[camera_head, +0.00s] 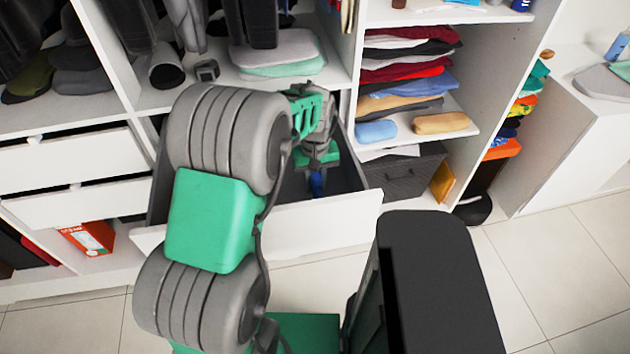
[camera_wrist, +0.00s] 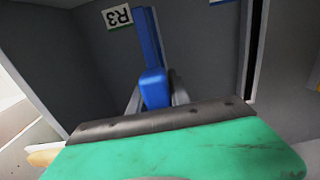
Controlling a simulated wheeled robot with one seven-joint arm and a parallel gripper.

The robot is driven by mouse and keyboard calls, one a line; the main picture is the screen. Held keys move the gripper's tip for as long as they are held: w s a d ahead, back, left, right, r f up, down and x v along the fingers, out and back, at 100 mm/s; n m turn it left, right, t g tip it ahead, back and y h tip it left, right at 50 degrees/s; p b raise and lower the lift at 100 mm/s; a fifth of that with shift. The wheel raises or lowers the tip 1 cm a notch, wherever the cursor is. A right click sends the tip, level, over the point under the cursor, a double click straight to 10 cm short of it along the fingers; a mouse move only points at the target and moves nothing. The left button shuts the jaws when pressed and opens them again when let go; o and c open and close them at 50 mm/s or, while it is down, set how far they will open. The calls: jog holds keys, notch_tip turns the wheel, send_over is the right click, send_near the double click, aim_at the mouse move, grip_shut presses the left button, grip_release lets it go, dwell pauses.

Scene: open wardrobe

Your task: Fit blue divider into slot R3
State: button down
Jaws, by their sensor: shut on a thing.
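The blue divider (camera_wrist: 152,50) shows in the wrist view as a narrow upright piece with a thicker block at its near end. My gripper (camera_wrist: 156,97) is shut on that block, with a finger at each side. A small blue part of the divider (camera_head: 316,184) shows under my gripper (camera_head: 317,168) in the head view, inside the open drawer. The R3 label (camera_wrist: 118,16) is on the dark drawer wall, upside down in the wrist view, just left of the divider. The slot itself cannot be made out, nor whether the divider touches it.
The drawer's white front (camera_head: 318,222) and dark side walls surround my gripper. A second label (camera_wrist: 219,2) is cut off at the wrist view's top. Right of the drawer are a dark grey box (camera_head: 408,172) and shelves of folded clothes (camera_head: 408,65).

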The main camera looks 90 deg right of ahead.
jog(key=c, duration=1.1)
grip_release()
notch_tip(320, 180, up, 8)
jog(key=shift+f+b, duration=0.1)
jog(key=shift+b, duration=0.4)
